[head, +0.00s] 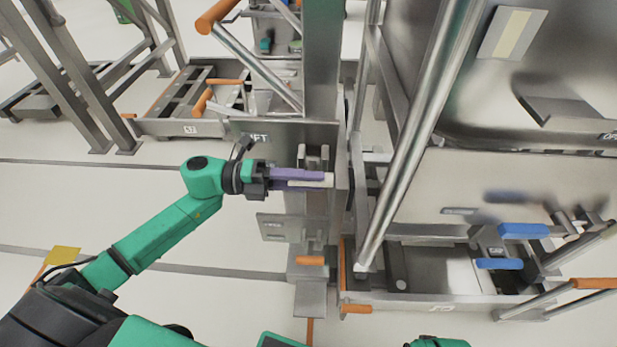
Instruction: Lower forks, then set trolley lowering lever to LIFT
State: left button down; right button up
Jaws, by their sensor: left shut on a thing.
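The trolley's grey metal mast (322,70) stands upright in the middle of the head view. A plate marked LIFT (262,137) is fixed across it, and a lower plate (280,228) sits further down. My left gripper (326,180) reaches in from the left in front of the mast, between the two plates. Its purple fingers are shut on the lowering lever, which is mostly hidden by them. An orange-tipped part (310,260) shows low on the mast. The forks cannot be made out clearly. My right gripper is not in view.
A large steel bin (470,185) stands close at the right, with a slanted tube (415,140) at its near side. Blue handles (523,231) show at lower right. Another low metal frame (190,127) with orange handles stands behind left.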

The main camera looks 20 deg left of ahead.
pick_arm(q)
jog(key=shift+w+a+r, duration=0.1)
jog(key=shift+w+r, duration=0.1)
jog(key=shift+r, duration=0.05)
jog(key=c, duration=0.7)
grip_release()
jog(key=shift+o, duration=0.8)
jog(key=shift+f, duration=0.15)
jog(key=v, duration=1.4)
jog(key=shift+a, duration=0.25)
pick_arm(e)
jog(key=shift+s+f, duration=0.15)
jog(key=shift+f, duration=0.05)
